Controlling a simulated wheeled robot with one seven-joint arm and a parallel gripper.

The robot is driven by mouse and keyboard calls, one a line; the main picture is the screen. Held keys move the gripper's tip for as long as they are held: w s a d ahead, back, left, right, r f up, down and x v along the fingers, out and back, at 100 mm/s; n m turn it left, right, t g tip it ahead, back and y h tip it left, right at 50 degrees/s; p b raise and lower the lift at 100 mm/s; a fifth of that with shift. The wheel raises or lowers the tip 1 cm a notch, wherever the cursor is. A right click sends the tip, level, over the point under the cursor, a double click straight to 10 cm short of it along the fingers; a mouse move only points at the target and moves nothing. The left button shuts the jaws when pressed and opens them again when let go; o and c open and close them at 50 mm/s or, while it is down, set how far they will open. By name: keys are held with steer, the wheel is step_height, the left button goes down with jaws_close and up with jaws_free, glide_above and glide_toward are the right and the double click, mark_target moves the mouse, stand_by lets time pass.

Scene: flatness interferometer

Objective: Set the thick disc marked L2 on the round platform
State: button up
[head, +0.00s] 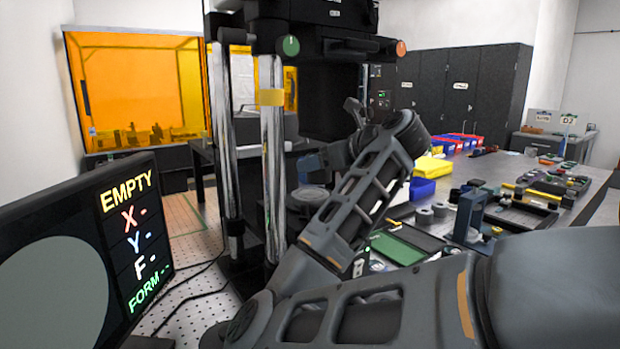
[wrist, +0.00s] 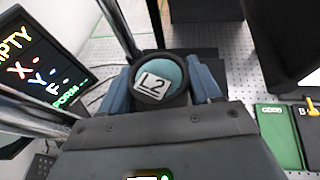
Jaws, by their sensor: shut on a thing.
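The thick disc marked L2 (wrist: 160,78) shows in the wrist view, with a pale teal face, a dark rim and a white L2 label. My gripper (wrist: 163,76) is shut on it, a blue finger on each side. In the head view my arm reaches toward the interferometer's upright columns (head: 272,150); the disc cannot be made out there. A grey round top, apparently the round platform (head: 308,196), stands between the columns and my arm, below the blue fingers. In the wrist view the disc and gripper hide what lies directly beneath, so I cannot tell the gap.
A monitor (head: 80,250) at left reads EMPTY. Chrome columns stand close to my arm. The workbench (head: 490,172) at right holds bins, fixtures and a green tray (head: 397,248). A green GOOD tray (wrist: 281,135) shows at right in the wrist view.

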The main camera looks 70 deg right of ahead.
mark_target(310, 175)
steer(key=shift+w+d+r, duration=0.1)
steer(key=shift+w+d, duration=0.15)
steer(key=shift+w, duration=0.4)
steer(key=shift+w+d, duration=0.2)
steer(key=shift+w, duration=0.4)
steer(key=shift+f+p, duration=0.5)
steer(key=shift+f, duration=1.25)
steer(key=shift+f, duration=0.1)
steer(key=o, duration=1.3)
steer(key=shift+c, duration=0.2)
